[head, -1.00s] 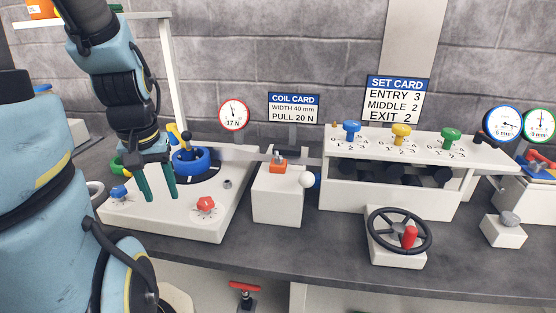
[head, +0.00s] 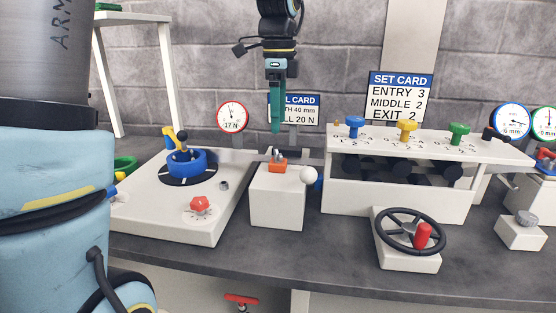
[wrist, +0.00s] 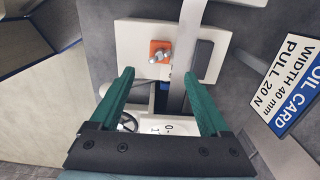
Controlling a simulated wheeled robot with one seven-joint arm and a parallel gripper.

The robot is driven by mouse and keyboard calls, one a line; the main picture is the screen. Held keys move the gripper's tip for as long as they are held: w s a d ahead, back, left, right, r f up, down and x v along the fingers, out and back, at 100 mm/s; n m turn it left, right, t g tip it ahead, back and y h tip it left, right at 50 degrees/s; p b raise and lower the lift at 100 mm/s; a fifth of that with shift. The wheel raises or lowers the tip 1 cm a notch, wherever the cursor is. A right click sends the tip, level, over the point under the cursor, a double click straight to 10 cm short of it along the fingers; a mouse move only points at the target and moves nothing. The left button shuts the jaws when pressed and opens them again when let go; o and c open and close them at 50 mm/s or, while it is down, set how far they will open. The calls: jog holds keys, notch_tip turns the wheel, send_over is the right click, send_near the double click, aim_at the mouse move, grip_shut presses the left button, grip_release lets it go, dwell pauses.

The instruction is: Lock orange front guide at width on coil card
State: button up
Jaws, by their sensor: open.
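The orange front guide (head: 277,166) sits on top of a white block (head: 276,204), with a small metal clamp part on it. It also shows in the wrist view (wrist: 154,57), ahead of my fingertips. My gripper (head: 275,130) is above the guide, pointing down, open and empty; in the wrist view its two green fingers (wrist: 159,76) are spread apart. The coil card (head: 304,101) is partly hidden behind my gripper. In the wrist view the card (wrist: 291,84) reads width 40 mm, pull 20 N.
A white ball knob (head: 309,174) is at the block's right side. Left is a panel (head: 150,215) with a blue reel (head: 186,163) and red knob (head: 200,204). Right are the set-card rack (head: 395,200) and a black handwheel (head: 410,232). A dial gauge (head: 232,116) stands behind.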

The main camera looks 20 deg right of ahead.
aim_at(278, 150)
notch_tip(278, 150, down, 10)
jog(key=shift+a+f, duration=0.1)
dwell(0.4)
grip_shut()
dwell(0.5)
jog(key=shift+p, duration=0.3)
